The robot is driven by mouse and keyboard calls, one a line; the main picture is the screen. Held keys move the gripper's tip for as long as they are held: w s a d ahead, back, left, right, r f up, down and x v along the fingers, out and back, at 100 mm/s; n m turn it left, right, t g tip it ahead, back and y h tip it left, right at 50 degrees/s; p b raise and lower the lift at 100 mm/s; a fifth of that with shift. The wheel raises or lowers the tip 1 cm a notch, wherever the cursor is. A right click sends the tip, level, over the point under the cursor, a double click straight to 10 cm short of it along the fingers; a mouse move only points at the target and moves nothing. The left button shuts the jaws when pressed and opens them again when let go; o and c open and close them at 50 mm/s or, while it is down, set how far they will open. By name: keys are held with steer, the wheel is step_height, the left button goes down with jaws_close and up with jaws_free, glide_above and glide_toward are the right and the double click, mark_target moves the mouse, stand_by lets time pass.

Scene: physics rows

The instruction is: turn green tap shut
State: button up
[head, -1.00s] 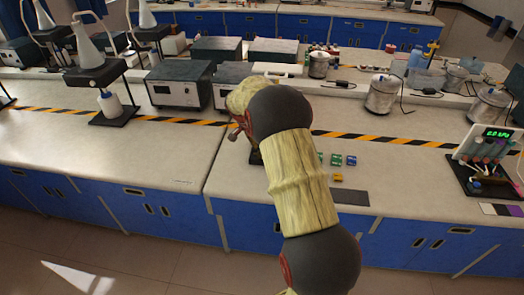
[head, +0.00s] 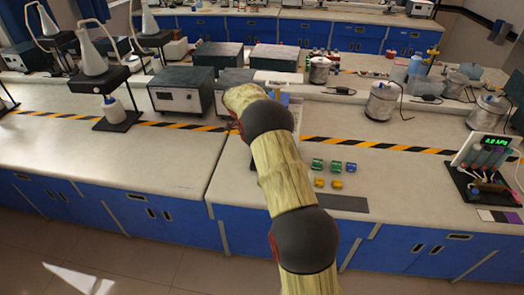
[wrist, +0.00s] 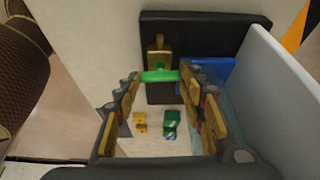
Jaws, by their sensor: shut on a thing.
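In the wrist view the green tap handle (wrist: 158,76) is a short bright green bar, lying roughly crosswise. My gripper (wrist: 160,75) has its two fingertips at the bar's two ends and is shut on it. A brass-coloured fitting (wrist: 158,50) stands just behind the handle, in front of a dark panel (wrist: 205,28). In the head view my own arm hides the gripper and the tap.
Small green (head: 317,164), blue (head: 351,167) and yellow (head: 337,184) blocks lie on the bench right of my arm. A lit display stand (head: 487,142) is at the far right. A blue piece (wrist: 212,72) is close to my right finger in the wrist view.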

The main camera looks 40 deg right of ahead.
steer(key=shift+w+m, duration=0.1)
steer(key=shift+m, duration=0.3)
steer(key=o, duration=1.2)
steer(key=shift+c, duration=0.2)
steer(key=v, duration=0.8)
steer(key=shift+w, duration=0.1)
